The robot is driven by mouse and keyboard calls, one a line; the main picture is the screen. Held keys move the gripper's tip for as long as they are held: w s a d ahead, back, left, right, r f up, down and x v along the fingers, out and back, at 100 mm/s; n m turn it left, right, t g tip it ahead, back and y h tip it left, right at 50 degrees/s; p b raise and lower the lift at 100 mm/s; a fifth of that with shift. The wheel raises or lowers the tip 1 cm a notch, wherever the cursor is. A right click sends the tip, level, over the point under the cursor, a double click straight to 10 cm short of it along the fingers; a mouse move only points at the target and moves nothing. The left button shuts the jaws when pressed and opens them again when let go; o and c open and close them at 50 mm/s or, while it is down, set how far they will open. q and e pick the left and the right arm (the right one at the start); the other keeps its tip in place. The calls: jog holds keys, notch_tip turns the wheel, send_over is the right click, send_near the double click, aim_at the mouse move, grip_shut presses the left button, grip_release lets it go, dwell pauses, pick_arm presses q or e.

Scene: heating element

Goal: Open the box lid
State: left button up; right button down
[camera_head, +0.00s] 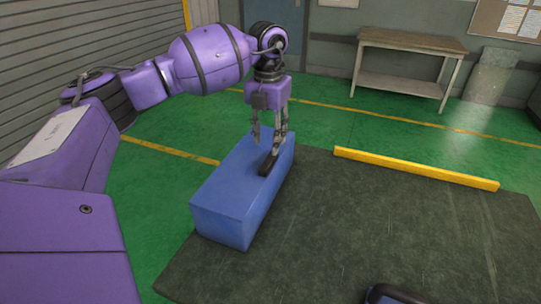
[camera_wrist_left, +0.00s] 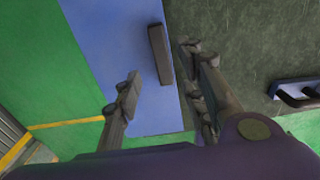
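The blue box (camera_head: 225,200) stands shut at the left edge of the dark mat. Its lid carries a dark bar handle (camera_head: 267,164), which also shows in the left wrist view (camera_wrist_left: 160,54). My left gripper (camera_head: 267,145) points down over the box's far part, close to the handle. Its fingers are apart and empty. In the left wrist view, the handle lies just ahead of the gap between the fingertips (camera_wrist_left: 158,66), nearer the right finger. I cannot tell whether a fingertip touches the handle or lid. My right gripper is not in view.
A dark mat (camera_head: 370,220) lies right of the box, mostly bare. A blue-and-dark item (camera_head: 397,296) is cut off at the bottom edge. A yellow bar (camera_head: 415,168) lies along the mat's far side. A wooden table (camera_head: 410,45) stands at the back wall.

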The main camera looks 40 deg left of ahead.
aim_at(269, 160)
pick_arm(q)
notch_tip(269, 160, down, 7)
jog(key=shift+d+r, duration=0.1)
dwell(0.3)
grip_shut()
